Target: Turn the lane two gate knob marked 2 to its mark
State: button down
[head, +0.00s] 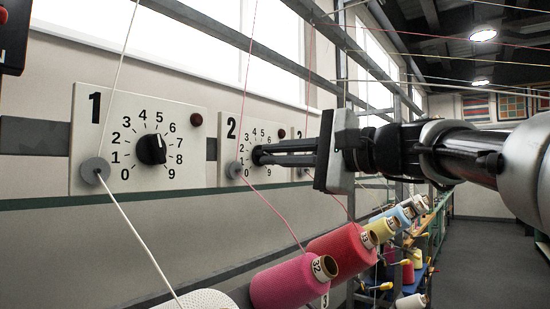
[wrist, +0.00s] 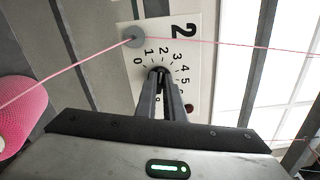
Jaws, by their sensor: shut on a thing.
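The lane two panel (head: 229,132) is a white plate with a big 2, a dial of numbers and a dark red button; it also shows in the wrist view (wrist: 196,62). My gripper (head: 262,155) reaches in from the right, its fingers level at the dial's centre. In the wrist view my gripper (wrist: 161,76) is shut on the black knob (wrist: 160,70), which is mostly hidden between the fingertips. I cannot tell which number the knob points to, and I see no separate mark.
The lane one panel (head: 110,105) with its black knob (head: 151,149) is at left. Pink thread runs through the grey eyelet (wrist: 134,37) close beside the dial. Metal rails cross above.

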jog(key=c, duration=1.9)
grip_release()
jog(key=shift+o, duration=0.2)
jog(key=v, duration=1.7)
jog(key=shift+s+d, duration=0.15)
